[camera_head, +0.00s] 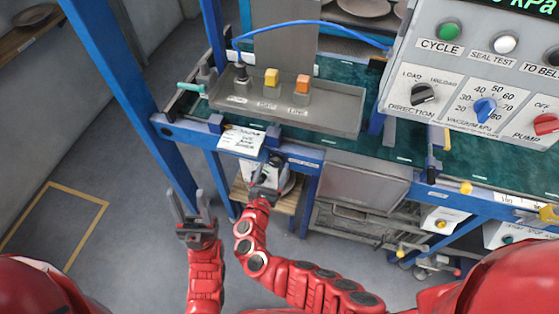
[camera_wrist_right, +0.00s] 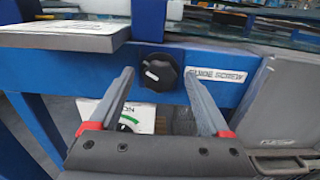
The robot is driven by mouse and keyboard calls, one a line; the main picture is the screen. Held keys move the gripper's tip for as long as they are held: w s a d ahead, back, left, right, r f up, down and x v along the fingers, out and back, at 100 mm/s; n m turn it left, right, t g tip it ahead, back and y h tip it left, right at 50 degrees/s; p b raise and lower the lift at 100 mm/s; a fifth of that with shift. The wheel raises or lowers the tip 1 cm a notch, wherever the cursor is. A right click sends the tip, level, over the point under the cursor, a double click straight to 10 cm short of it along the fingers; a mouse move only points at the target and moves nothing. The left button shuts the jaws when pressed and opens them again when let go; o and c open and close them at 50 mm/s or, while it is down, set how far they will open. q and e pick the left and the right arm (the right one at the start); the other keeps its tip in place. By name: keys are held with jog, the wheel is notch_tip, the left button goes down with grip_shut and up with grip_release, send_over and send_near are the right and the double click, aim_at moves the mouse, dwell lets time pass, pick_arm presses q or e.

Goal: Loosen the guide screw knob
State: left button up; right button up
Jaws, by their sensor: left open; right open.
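The guide screw knob (camera_wrist_right: 158,73) is a round black knob with a white mark, on the front of a blue beam. A white label reading GUIDE SCREW (camera_wrist_right: 216,75) is right of it. In the right wrist view it appears between the two fingers of my right gripper, with a gap on each side. I cannot tell how far ahead of the fingertips it is. My left gripper (camera_head: 187,207) is open and empty, raised above the floor further left.
A paper note on a board (camera_head: 241,140) juts out left of the knob. A grey control tray (camera_head: 325,118) sits above. A grey bin (camera_head: 366,187) stands right of the knob, and a white dial box (camera_wrist_right: 117,115) is below. Floor at left is free.

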grip_shut()
jog(key=shift+f+m+b, duration=0.15)
jog(key=shift+m+b, duration=0.65)
jog(key=shift+b, duration=0.25)
jog(key=m+b, duration=0.4)
jog(key=b, duration=0.1)
jog(key=m+b, duration=0.4)
jog(key=b, duration=0.1)
jog(key=shift+d+f, duration=0.15)
jog(key=shift+f, duration=0.05)
jog(key=m+b, duration=0.8)
jog(key=b, duration=0.4)
jog(key=shift+d+m, duration=0.1)
jog(key=shift+m, duration=0.3)
jog(key=shift+m+b, duration=0.7)
jog(key=shift+b, duration=0.25)
jog(key=shift+r+m+b, duration=0.15)
jog(key=shift+m+b, duration=0.25)
